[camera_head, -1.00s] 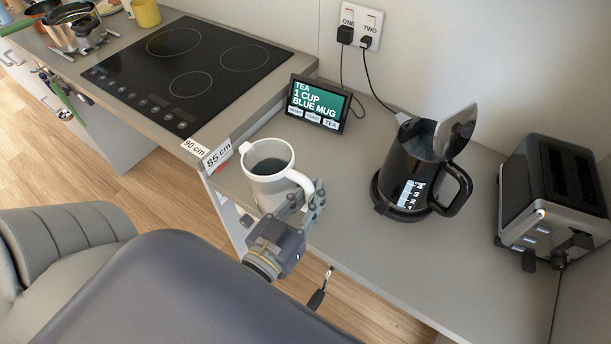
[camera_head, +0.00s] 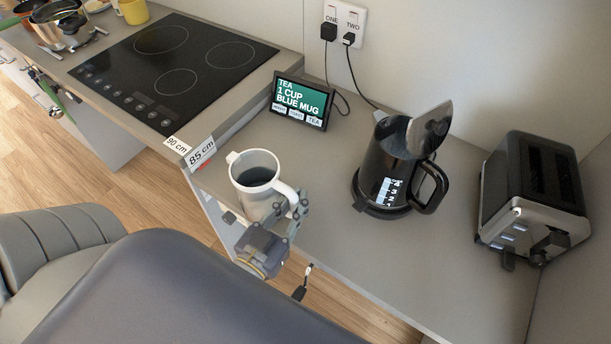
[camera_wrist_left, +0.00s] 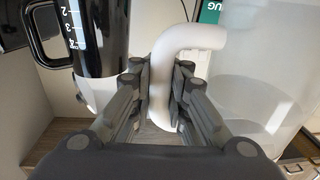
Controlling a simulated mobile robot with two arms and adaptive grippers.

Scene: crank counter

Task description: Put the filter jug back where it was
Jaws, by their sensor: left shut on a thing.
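The filter jug (camera_head: 254,178) is a white jug with an open top, a small spout on its left and a white handle on its right. It stands upright near the front edge of the lower counter; I cannot tell whether its base touches the surface. My left gripper (camera_head: 291,210) is shut on its handle. In the left wrist view the white handle (camera_wrist_left: 190,40) passes between the fingers (camera_wrist_left: 162,105), with the pale jug body (camera_wrist_left: 262,70) at the right. My right gripper is not in view.
A black kettle (camera_head: 375,165) with its lid open stands right of the jug, and a toaster (camera_head: 535,190) stands further right. A screen (camera_head: 303,101) stands behind the jug. The raised counter with the hob (camera_head: 165,70) is at the left. Counter between jug and kettle is clear.

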